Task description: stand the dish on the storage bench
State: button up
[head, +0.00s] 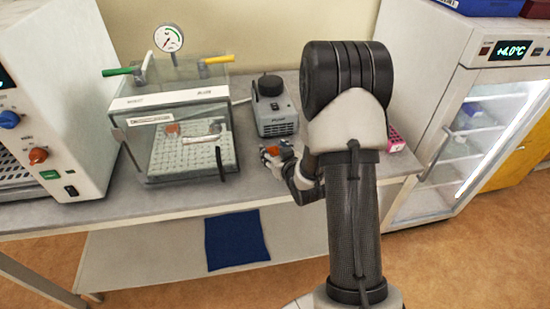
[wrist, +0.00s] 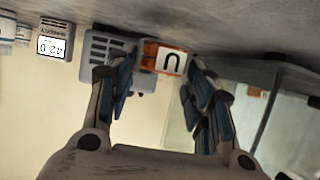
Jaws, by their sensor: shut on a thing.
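The dish (wrist: 163,58) is a small orange piece with a white label bearing a dark U-like mark. It sits between the fingertips of my gripper (wrist: 156,82) in the wrist view, which is upside down. In the head view my gripper (head: 277,156) is low over the front part of the grey bench (head: 180,204), in front of the pump, and a bit of orange shows at its tips. My arm hides part of the bench. I cannot tell whether the dish touches the bench top, or whether this is the storage bench.
A glass vacuum chamber (head: 190,155) with a gauge stands left of my gripper, holding another orange piece (head: 172,128). A grey pump (head: 275,117) stands behind. A white oven (head: 50,95) is far left, a glass-door fridge (head: 465,130) right. A pink box (head: 395,141) sits by my arm.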

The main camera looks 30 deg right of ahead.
jog(key=shift+f, duration=1)
jog(key=shift+f+b, duration=0.2)
jog(key=shift+b, duration=0.15)
jog(key=o, duration=1.1)
jog(key=shift+r, duration=0.1)
